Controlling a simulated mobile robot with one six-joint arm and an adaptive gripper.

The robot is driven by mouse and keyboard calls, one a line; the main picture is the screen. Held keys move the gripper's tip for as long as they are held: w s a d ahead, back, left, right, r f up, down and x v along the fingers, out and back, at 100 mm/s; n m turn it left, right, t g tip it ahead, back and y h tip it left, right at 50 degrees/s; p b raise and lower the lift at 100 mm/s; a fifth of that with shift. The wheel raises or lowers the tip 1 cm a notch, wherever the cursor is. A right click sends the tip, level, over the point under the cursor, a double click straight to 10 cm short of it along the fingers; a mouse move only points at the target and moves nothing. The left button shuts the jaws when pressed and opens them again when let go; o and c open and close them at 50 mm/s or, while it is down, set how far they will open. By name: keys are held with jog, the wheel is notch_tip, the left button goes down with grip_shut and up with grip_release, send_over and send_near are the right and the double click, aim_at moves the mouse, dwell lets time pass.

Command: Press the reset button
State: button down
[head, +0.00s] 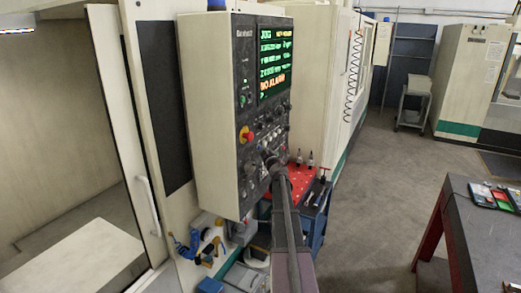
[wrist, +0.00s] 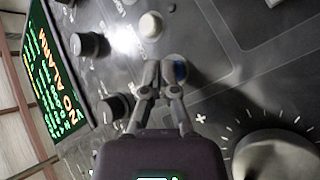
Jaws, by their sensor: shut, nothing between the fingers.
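The control panel (head: 235,150) of the machine stands upright in the head view. My gripper (head: 270,160) is at its lower right part, among the knobs and buttons. In the wrist view my gripper (wrist: 163,75) is shut and empty, with its fingertips at or very near the panel face. A pale round button (wrist: 151,25) sits above the fingertips. No label reading reset is legible, so I cannot confirm which button it is.
Black knobs (wrist: 88,44) and a large dial (wrist: 275,160) surround the fingertips. The screen (head: 273,65) is lit with a NO ALARM line. A red emergency stop (head: 246,134) is left of my gripper. A red-topped cart (head: 300,180) stands behind my arm.

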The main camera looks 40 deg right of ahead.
jog(key=shift+s+d, duration=0.25)
jog(key=shift+s, duration=0.3)
jog(key=shift+s+d, duration=0.3)
jog(key=shift+s, duration=0.5)
jog(key=shift+s+d, duration=0.35)
jog(key=shift+s, duration=0.4)
jog(key=shift+s+d, duration=0.3)
jog(key=shift+s, duration=0.5)
